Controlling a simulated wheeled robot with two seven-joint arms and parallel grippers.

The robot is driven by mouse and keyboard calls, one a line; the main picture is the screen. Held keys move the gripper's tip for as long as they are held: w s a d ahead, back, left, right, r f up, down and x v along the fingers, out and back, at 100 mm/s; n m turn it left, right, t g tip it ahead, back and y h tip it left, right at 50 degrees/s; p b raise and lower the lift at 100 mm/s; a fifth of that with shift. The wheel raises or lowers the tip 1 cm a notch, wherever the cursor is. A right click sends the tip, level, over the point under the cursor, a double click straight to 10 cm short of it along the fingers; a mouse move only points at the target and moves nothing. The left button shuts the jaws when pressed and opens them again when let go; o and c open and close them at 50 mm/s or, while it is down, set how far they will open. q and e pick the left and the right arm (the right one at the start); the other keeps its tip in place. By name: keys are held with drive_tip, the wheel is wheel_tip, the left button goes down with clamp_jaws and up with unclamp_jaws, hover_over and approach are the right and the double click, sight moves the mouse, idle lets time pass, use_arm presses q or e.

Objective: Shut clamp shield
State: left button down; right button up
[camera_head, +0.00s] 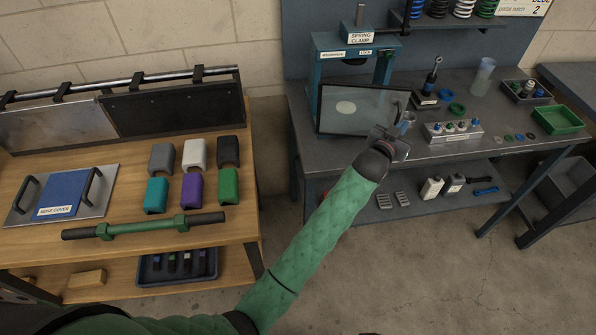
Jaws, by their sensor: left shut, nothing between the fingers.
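The spring clamp (317,72) is a blue frame standing on the grey bench against the back wall, with a "SPRING CLAMP" label on top. Its shield (340,121) is a see-through panel with a dark rim, in front of the frame and spanning its lower part. Whether the shield is fully closed, I cannot tell. My left gripper (400,132) is shut and empty at the shield's lower right edge. It overlaps that corner in the view; whether it touches is unclear. My right gripper is not in view.
Right of the clamp, the bench holds a small black stand (428,88), a grey block with knobs (453,132), a clear cup (482,77) and a green tray (558,120). A wooden bench (110,222) with coloured blocks stands left. Bare floor lies between the benches.

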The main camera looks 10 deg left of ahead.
sight(401, 118)
use_arm(q)
drive_tip(key=w, duration=0.4)
drive_tip(key=shift+d, duration=0.15)
drive_tip(key=shift+w, duration=0.25)
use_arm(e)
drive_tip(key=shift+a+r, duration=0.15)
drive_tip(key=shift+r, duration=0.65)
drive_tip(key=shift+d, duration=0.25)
